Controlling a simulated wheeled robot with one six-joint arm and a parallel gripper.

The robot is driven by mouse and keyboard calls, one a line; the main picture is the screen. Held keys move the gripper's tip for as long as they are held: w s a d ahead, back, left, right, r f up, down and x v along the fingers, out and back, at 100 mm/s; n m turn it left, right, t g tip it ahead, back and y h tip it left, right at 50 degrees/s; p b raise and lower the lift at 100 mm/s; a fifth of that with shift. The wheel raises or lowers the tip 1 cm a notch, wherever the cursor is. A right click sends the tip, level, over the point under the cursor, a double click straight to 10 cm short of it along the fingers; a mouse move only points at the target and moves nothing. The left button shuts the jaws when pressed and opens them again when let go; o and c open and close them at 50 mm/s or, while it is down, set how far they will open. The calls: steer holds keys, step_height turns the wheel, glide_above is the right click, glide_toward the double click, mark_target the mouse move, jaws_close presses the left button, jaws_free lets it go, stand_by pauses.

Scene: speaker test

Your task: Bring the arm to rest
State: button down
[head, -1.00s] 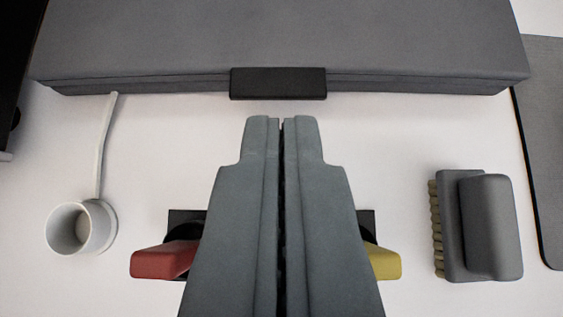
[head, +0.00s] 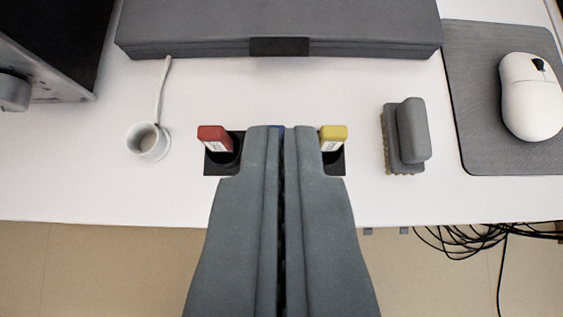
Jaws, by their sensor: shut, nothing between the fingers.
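My gripper (head: 283,130) is in the lower middle of the head view, its two grey fingers shut together with nothing between them. It reaches over the table's near edge. Beyond its tips, partly hidden by them, is a black holder (head: 223,165) with a red-topped piece (head: 214,138) on the left and a yellow-topped piece (head: 333,137) on the right. I cannot tell how far my gripper is above the holder.
The white table (head: 90,185) ends just below mid-picture, with floor beyond. A long grey case (head: 350,28) lies at the back. A white cup (head: 148,141) is left, a grey brush (head: 405,135) right, a white mouse (head: 531,97) on a grey mat (head: 470,110). Black cables (head: 470,238) hang at right.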

steer(key=s+r+t, duration=0.3)
steer(key=s+r, duration=0.4)
steer(key=r, duration=0.3)
steer(key=s+r+t, duration=0.4)
steer(key=s+r, duration=0.3)
steer(key=r, duration=0.2)
steer(key=shift+s+r, duration=0.3)
steer(key=shift+r, duration=0.05)
